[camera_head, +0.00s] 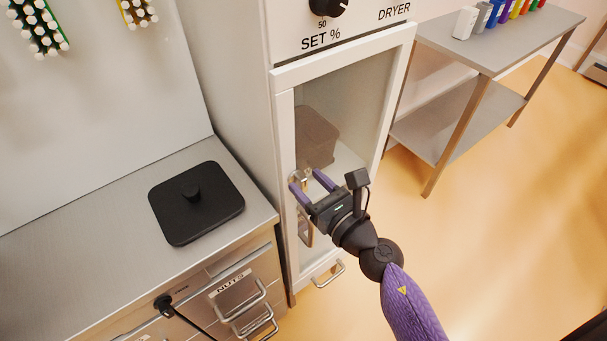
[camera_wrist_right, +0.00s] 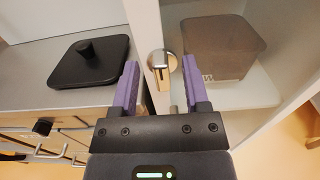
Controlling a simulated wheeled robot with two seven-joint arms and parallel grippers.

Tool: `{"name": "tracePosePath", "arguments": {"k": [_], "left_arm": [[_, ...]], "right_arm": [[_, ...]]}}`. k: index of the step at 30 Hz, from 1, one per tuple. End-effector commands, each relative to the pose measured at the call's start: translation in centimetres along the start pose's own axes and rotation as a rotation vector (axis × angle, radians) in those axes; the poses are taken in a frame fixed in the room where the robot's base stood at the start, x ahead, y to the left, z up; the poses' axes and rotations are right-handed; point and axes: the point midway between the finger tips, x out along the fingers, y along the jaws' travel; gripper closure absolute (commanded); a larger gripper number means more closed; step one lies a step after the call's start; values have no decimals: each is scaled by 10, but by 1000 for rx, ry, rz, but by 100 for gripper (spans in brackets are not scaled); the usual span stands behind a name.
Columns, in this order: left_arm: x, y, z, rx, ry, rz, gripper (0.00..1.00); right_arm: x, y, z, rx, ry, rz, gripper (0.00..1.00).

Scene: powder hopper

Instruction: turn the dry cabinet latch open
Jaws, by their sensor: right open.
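The dry cabinet (camera_head: 282,140) is a tall pale cabinet with a framed glass door, which looks shut. Its metal latch (camera_wrist_right: 161,61) is a round knob with a short lever pointing down, on the door's left frame. The latch is partly hidden by the fingers in the head view (camera_head: 300,177). My right gripper (camera_head: 305,180) is open, with its purple fingers pointing at the latch. In the wrist view, the right gripper's fingers (camera_wrist_right: 162,78) stand on either side of the lever; I cannot tell whether they touch it. My left gripper is not in view.
A brownish bin (camera_head: 316,136) stands behind the glass. A black lidded square (camera_head: 197,203) lies on the steel counter (camera_head: 90,222) at left, above drawers with protruding handles. A grey side table (camera_head: 500,40) with coloured items stands at right. Open floor lies before it.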

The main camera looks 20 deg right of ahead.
Motion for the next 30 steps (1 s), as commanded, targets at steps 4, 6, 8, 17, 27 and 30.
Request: {"name": "tracePosePath", "arguments": {"k": [4,6,8,17,27,30], "left_arm": [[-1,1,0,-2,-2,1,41],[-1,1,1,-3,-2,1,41],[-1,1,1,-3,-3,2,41],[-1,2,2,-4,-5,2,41],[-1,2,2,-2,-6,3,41],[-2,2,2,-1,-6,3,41]], "right_arm": [[14,0,0,2,0,-1,41],[16,0,0,2,0,0,41],[17,0,-1,2,0,0,41],[16,0,-1,3,1,0,73],[16,0,-1,9,1,-1,100],[16,0,-1,28,2,0,100]]}}
